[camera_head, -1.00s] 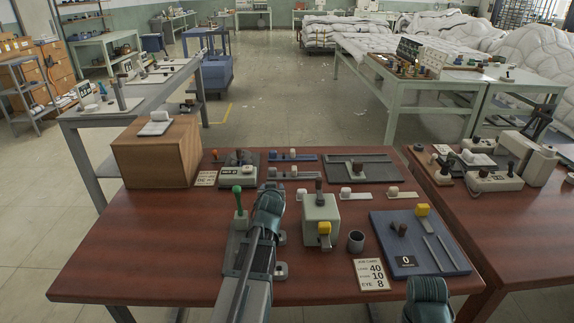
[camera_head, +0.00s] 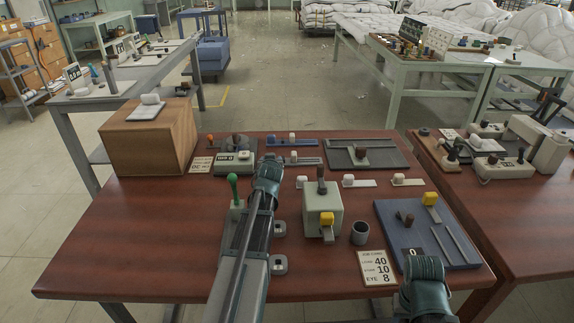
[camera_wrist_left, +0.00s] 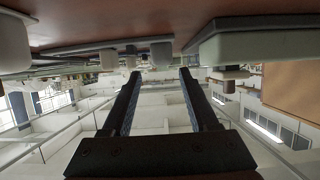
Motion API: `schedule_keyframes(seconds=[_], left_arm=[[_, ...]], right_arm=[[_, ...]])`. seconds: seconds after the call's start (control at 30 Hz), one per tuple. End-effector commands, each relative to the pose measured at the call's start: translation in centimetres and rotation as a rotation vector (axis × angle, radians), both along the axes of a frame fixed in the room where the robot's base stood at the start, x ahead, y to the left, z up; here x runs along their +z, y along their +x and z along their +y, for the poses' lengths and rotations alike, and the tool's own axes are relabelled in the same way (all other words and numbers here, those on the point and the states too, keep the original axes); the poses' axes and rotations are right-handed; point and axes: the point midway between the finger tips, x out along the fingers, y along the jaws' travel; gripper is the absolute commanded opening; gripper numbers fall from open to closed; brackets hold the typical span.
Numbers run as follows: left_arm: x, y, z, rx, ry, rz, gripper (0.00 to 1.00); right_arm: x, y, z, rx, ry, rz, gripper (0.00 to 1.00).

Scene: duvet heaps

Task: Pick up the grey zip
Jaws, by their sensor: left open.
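No object stands out clearly as a grey zip. Grey strips with small pale knobs lie on the red-brown table, one at the middle (camera_head: 362,183) and one further right (camera_head: 412,182). A dark grey plate (camera_head: 367,154) with a bar and a brown knob lies behind them. My left gripper (camera_head: 269,165) is over the table, left of the pale box with the yellow knob (camera_head: 322,212). In the left wrist view its two fingers (camera_wrist_left: 157,75) are apart with nothing between them. My right gripper (camera_head: 422,272) is at the front right; its fingers are not clear.
A wooden box (camera_head: 150,150) stands at the back left. A green-knobbed lever (camera_head: 234,190) is just left of my left arm. A grey cup (camera_head: 360,232), a number card (camera_head: 375,268) and a blue board (camera_head: 425,235) lie to the right. The front left tabletop is clear.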

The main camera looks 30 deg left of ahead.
Motion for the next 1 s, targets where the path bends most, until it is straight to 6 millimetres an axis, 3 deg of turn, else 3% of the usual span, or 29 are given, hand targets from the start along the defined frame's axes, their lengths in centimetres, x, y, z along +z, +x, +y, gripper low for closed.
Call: schedule_keyframes(seconds=[0.1,0.43,0.77,1.0], left_arm=[[-1.1,1.9,1.2,0.001,0.001,0.001,0.60],[-1.3,2.7,1.7,0.000,0.000,0.000,0.60],[-2.7,6.2,4.1,0.000,0.001,0.000,0.60],[-2.6,6.3,4.2,-0.001,0.000,0.000,0.60]], right_arm=[[-1.1,0.0,0.0,0.000,0.000,0.000,0.50],[-1.3,0.0,0.0,0.000,0.000,0.000,0.50],[-2.7,0.0,0.0,0.000,0.000,0.000,0.50],[-2.6,0.0,0.0,0.000,0.000,0.000,0.50]])
